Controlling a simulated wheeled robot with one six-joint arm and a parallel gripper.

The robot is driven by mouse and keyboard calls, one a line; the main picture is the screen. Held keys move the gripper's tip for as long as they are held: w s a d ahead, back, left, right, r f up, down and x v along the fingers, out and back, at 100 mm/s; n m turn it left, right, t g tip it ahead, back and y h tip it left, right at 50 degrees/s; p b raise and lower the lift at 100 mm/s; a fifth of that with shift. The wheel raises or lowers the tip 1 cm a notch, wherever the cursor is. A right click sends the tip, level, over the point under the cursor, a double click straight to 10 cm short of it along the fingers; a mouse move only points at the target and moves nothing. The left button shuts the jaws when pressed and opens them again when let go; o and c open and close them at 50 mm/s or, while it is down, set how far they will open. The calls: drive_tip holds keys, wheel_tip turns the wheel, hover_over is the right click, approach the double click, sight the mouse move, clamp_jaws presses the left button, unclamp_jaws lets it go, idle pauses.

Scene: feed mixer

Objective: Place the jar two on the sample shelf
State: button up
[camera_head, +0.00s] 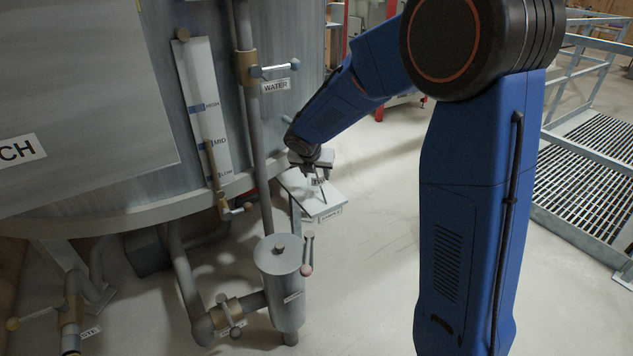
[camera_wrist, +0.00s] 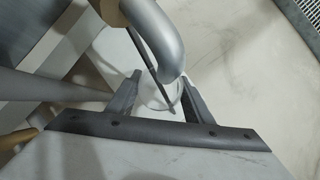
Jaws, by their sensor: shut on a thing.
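My gripper (camera_head: 315,176) is low beside the large grey tank, over the sample shelf (camera_head: 325,208), a small pale plate with a label on its front edge. In the wrist view my gripper (camera_wrist: 163,103) has its two dark fingers on either side of a clear jar (camera_wrist: 160,96) and is shut on it. A thick curved grey pipe (camera_wrist: 158,38) and a thin dark rod hide part of the jar. I cannot read a number on the jar. I cannot tell whether its base touches the shelf.
The tank carries a level gauge (camera_head: 203,120) and a vertical pipe with a valve labelled WATER (camera_head: 275,86). A lidded grey canister (camera_head: 281,275) stands in front of the shelf. Open floor (camera_head: 370,260) lies to the right, before a railed grating (camera_head: 597,165).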

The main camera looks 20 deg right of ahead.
sight(316, 181)
drive_tip(key=shift+w+d+f, duration=0.1)
drive_tip(key=shift+w+f, duration=0.05)
drive_tip(key=shift+f, duration=1.65)
drive_tip(key=shift+f, duration=0.15)
drive_tip(key=o, duration=1)
drive_tip(key=shift+o, duration=0.2)
drive_tip(key=v, duration=1.2)
drive_tip(key=s+d+r+m+g, duration=0.1)
drive_tip(key=s+d+r+m, duration=0.2)
drive_tip(key=s+d+m, duration=0.35)
drive_tip(key=s+d+r+m, duration=0.3)
drive_tip(key=s+m, duration=0.5)
drive_tip(key=s, duration=0.3)
drive_tip(key=s+f+m+y, duration=0.1)
drive_tip(key=s+m+y, duration=0.2)
drive_tip(key=s+m, duration=1.3)
drive_tip(key=s, duration=0.4)
drive_tip(key=shift+d+f, duration=0.15)
drive_tip(key=shift+d, duration=0.1)
